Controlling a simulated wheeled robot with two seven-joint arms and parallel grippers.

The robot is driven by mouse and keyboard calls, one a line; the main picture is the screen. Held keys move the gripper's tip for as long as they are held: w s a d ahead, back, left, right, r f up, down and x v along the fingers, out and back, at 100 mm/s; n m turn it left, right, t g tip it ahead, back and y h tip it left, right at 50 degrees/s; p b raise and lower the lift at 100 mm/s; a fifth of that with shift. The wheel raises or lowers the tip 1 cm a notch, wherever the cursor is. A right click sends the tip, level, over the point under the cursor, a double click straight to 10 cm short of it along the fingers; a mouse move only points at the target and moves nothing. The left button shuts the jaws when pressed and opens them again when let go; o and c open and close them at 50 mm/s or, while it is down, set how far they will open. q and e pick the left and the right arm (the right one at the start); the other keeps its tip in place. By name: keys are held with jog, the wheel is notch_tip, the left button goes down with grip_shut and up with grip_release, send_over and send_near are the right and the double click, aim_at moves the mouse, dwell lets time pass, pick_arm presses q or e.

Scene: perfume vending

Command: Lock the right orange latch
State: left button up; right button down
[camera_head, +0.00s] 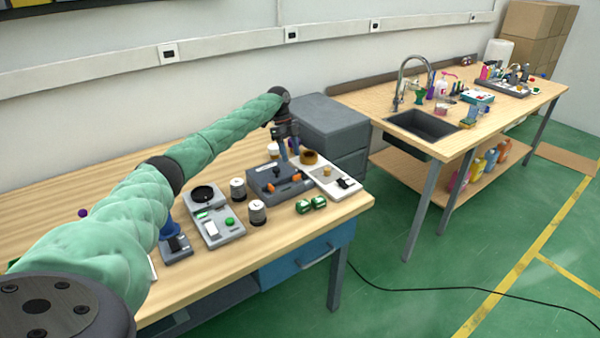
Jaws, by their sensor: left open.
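A dark grey device (278,190) stands near the right end of the wooden workbench. It has two small orange latches: the left orange latch (270,187) and the right orange latch (297,177). Whether either is locked is too small to tell. My left arm, in a green sleeve, reaches in from the left across the bench. My left gripper (287,147) is open and points down at the back of the device, above and behind the right orange latch. Its fingertips are small and partly merge with a blue upright part there. My right gripper is out of view.
Grey drawers (328,122) stand behind. The bench's front right corner is clear.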

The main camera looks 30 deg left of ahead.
aim_at(297, 178)
pick_arm(q)
jog(key=m, duration=0.2)
jog(key=shift+s+d+r+m, duration=0.1)
jog(key=shift+d+r+m, duration=0.05)
jog(key=shift+d+m, duration=0.15)
jog(key=shift+m, duration=0.6)
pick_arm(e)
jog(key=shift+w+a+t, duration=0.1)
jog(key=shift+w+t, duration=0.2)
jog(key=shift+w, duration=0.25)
pick_arm(q)
jog(key=shift+p+x, duration=1.7)
jog(key=shift+x, duration=2.25)
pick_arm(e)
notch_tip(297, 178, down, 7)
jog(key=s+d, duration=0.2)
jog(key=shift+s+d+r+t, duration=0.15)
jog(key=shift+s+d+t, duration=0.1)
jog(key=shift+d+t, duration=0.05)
pick_arm(q)
jog(key=c, duration=1)
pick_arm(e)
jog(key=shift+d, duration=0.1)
